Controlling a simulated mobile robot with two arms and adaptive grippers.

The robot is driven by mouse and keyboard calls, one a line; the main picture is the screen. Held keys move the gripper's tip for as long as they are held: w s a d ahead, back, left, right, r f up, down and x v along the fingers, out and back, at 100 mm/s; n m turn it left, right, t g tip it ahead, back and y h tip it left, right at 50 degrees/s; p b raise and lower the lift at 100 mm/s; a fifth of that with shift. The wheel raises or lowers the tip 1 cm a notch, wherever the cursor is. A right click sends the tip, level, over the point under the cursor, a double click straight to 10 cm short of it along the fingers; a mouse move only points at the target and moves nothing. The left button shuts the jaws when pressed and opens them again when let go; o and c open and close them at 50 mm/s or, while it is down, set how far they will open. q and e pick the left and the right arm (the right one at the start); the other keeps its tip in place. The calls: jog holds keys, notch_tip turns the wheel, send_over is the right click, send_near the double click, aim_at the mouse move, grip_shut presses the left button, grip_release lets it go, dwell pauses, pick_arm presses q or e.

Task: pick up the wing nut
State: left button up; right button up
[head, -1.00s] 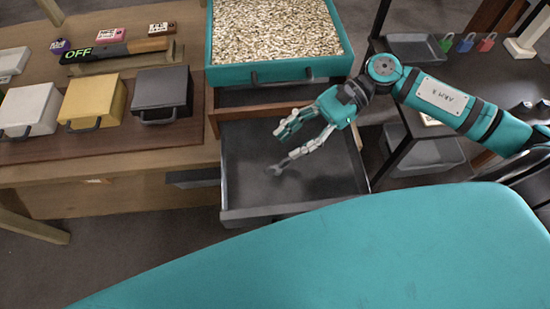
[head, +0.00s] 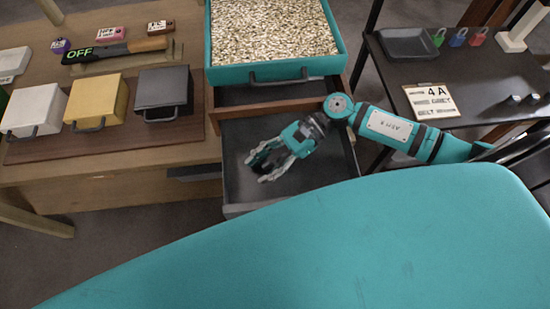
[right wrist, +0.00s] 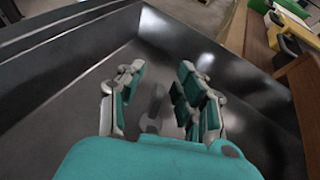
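My right gripper (head: 260,168) reaches down into the open dark drawer (head: 235,195), and its fingers are spread. In the right wrist view, the gripper (right wrist: 161,82) shows the same open fingers, with a small grey piece, likely the wing nut (right wrist: 154,103), low between them. The piece appears to lie on the drawer floor; I cannot tell whether a finger touches it. In the head view the gripper hides it. My left gripper is not in view.
A teal tray of pale pebbles (head: 270,35) stands above the drawer. White, yellow and dark boxes (head: 95,98) stand on the wooden bench at left. A dark shelf with a 4A card (head: 431,101) and small padlocks (head: 458,37) is at right. Drawer walls surround the gripper.

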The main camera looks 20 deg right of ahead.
grip_shut()
jog(key=shift+d+r, duration=0.1)
jog(key=shift+r, duration=0.05)
dwell(0.4)
